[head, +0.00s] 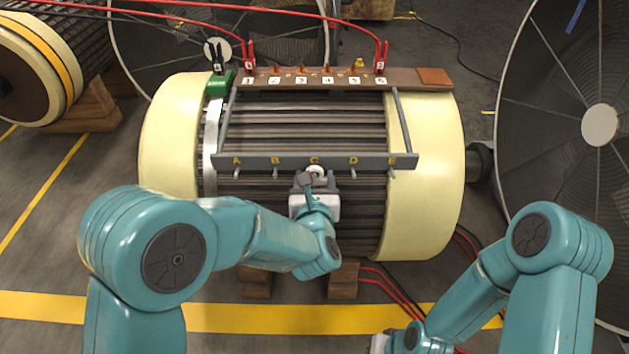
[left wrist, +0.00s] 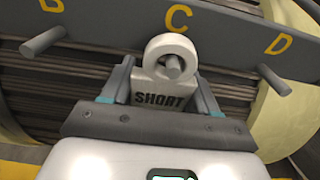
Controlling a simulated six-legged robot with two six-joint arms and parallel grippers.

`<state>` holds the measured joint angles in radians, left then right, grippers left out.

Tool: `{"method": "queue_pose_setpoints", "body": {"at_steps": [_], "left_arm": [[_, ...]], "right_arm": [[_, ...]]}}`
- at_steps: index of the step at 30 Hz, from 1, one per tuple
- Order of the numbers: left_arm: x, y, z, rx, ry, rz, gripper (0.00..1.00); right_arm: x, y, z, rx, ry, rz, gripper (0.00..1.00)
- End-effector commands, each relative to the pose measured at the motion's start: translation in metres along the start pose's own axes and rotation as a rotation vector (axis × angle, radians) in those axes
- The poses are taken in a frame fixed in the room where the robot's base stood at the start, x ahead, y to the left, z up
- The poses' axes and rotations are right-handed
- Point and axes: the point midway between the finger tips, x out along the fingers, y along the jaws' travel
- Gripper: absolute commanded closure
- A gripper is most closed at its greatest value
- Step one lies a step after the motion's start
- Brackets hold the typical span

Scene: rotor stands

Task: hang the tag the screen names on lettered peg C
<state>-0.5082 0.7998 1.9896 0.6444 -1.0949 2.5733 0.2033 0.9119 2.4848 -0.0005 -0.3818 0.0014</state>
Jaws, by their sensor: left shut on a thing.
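The white tag (left wrist: 163,88) marked SHORT has a ring at its top. In the left wrist view the ring is at peg C (left wrist: 174,64), whose end shows through the hole; how far along the peg it sits I cannot tell. My left gripper (left wrist: 160,95) is shut on the tag's body from below. In the head view the left gripper (head: 314,182) is at the middle of the grey lettered bar (head: 215,162), and the tag (head: 316,170) is partly hidden.
Pegs B (left wrist: 43,40) and D (left wrist: 273,79) stand bare either side. The bar hangs before the cream-ended rotor (head: 425,185). Above is a brown numbered board (head: 345,84) with red cables and a small green device (head: 218,84), its writing too small to read.

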Motion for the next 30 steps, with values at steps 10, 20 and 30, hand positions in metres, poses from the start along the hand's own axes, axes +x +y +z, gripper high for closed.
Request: {"method": "queue_pose_setpoints", "body": {"at_steps": [10, 20, 30], "left_arm": [[0.0003, -0.0002, -0.0013, 0.000, 0.000, 0.000, 0.58], [0.0004, -0.0002, -0.0026, 0.000, 0.000, -0.001, 0.58], [0.0003, -0.0001, -0.0031, 0.000, 0.002, -0.001, 0.37]], "right_arm": [[0.0042, 0.0015, 0.0002, 0.000, 0.000, 0.000, 1.00], [0.0077, 0.0027, 0.0004, 0.000, 0.000, 0.000, 1.00], [0.0080, 0.0029, 0.0004, 0.000, 0.000, 0.000, 1.00]]}}
